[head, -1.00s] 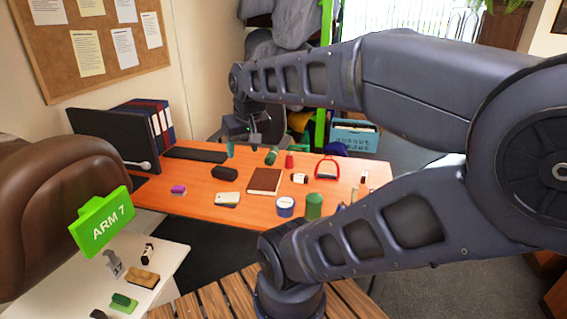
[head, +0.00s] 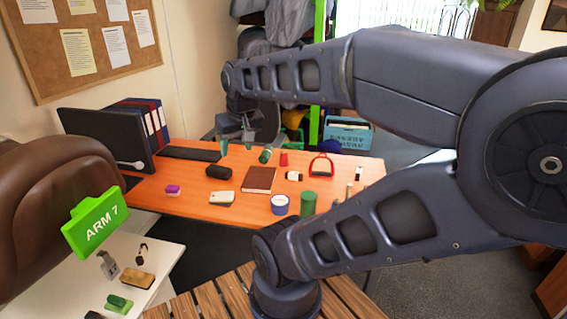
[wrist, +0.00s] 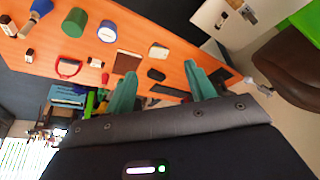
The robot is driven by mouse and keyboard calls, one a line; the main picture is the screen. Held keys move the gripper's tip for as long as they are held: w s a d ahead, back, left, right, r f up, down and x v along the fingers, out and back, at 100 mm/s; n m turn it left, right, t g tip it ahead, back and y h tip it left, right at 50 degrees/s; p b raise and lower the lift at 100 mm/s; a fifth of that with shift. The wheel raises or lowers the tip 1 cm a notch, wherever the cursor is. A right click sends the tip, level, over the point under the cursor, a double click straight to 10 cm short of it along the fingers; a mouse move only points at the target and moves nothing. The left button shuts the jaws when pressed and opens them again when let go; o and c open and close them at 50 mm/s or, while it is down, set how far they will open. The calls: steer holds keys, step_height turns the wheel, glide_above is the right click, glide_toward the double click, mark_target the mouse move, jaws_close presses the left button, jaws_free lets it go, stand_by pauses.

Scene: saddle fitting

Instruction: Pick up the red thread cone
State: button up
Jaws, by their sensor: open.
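The red thread cone (head: 284,159) stands upright, small, toward the back of the orange desk in the head view. A small red shape in the wrist view (wrist: 105,77), close to the left finger, looks like the same cone. My gripper (head: 235,147) is over the back of the desk, left of the cone and apart from it. In the wrist view its two teal fingers (wrist: 160,73) are spread wide with nothing held between them.
A red stirrup (head: 321,167), brown book (head: 259,180), black case (head: 219,171), blue-and-white tin (head: 280,204) and larger green cylinder (head: 308,203) are also on the desk. A keyboard (head: 191,154) lies at the back left.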

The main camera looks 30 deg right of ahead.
steer(key=shift+o, duration=0.3)
steer(key=shift+w, duration=0.1)
steer(key=w+d+m+y, duration=0.15)
steer(key=w+d, duration=0.25)
steer(key=w, duration=1.2)
steer(key=w+d+f+m+t, duration=0.1)
steer(key=w+d+f, duration=0.2)
steer(key=w+d, duration=0.35)
steer(key=w+d+f+m, duration=0.15)
steer(key=w+d, duration=0.25)
steer(key=w, duration=0.5)
steer(key=m+h, duration=0.3)
steer(key=h, duration=0.2)
glide_toward(284, 152)
steer(key=w+f, duration=0.1)
steer(key=w, duration=0.1)
steer(key=shift+g, duration=0.3)
steer(key=shift+d+x, duration=0.25)
steer(key=shift+x, duration=2.35)
steer(key=shift+d+x, duration=0.2)
steer(key=shift+x, duration=2.45)
steer(key=shift+r, duration=0.2)
steer(key=c, duration=1.1)
